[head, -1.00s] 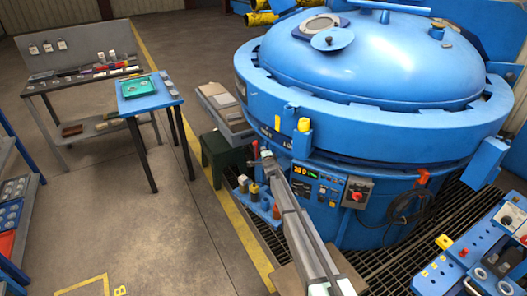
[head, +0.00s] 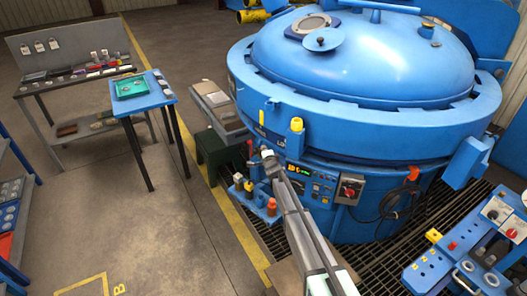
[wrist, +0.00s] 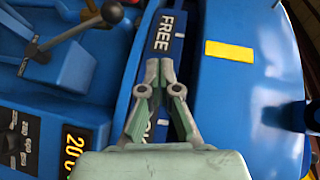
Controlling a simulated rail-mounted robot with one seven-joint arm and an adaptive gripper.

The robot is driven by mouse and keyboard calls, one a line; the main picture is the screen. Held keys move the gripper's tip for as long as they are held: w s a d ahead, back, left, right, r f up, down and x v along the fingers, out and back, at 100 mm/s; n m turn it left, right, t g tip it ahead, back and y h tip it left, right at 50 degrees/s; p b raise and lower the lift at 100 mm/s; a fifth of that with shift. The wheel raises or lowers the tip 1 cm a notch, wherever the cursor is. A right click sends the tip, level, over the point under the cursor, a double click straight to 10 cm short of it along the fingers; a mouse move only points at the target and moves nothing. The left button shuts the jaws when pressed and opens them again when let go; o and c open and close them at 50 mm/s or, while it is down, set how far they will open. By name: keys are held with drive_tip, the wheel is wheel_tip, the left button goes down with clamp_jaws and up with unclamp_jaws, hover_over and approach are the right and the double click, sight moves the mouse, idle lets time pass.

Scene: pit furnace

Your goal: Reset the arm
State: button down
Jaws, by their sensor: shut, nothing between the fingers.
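My arm reaches up from the bottom of the head view. My gripper (head: 266,155) is at its far end, in front of the furnace's lower wall, by the control panel (head: 308,186). In the wrist view, my gripper (wrist: 165,68) has its fingertips together with nothing between them. The tips are in front of a blue strip marked FREE (wrist: 165,32); I cannot tell whether they touch it.
The large blue pit furnace (head: 365,65) fills the back right. A lever with a dark knob (wrist: 112,11) is left of the fingers in the wrist view. A blue table (head: 160,97) stands left, and a blue control bench (head: 450,262) is at right. Open floor lies at left.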

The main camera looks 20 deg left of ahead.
drive_tip(key=shift+s+d+r, duration=0.15)
drive_tip(key=shift+s+r, duration=0.2)
drive_tip(key=shift+s, duration=0.05)
drive_tip(key=s+d+f+n+g+h+b, duration=0.1)
drive_tip(key=s+d+f+n+g+h, duration=0.4)
drive_tip(key=s+d+f, duration=1.05)
drive_tip(key=s+d+f+n+g+h, duration=0.3)
drive_tip(key=s+d+f+n+g, duration=0.3)
drive_tip(key=s+d+f, duration=0.9)
drive_tip(key=s+d+g+b, duration=0.1)
drive_tip(key=s+d+g, duration=0.2)
drive_tip(key=s, duration=1.3)
drive_tip(key=s+d+g+b, duration=0.1)
drive_tip(key=s+d+g, duration=0.2)
drive_tip(key=s+d, duration=0.4)
drive_tip(key=s+d+g+b, duration=0.1)
drive_tip(key=s+d+g, duration=0.3)
drive_tip(key=s, duration=2.1)
drive_tip(key=shift+d, duration=0.6)
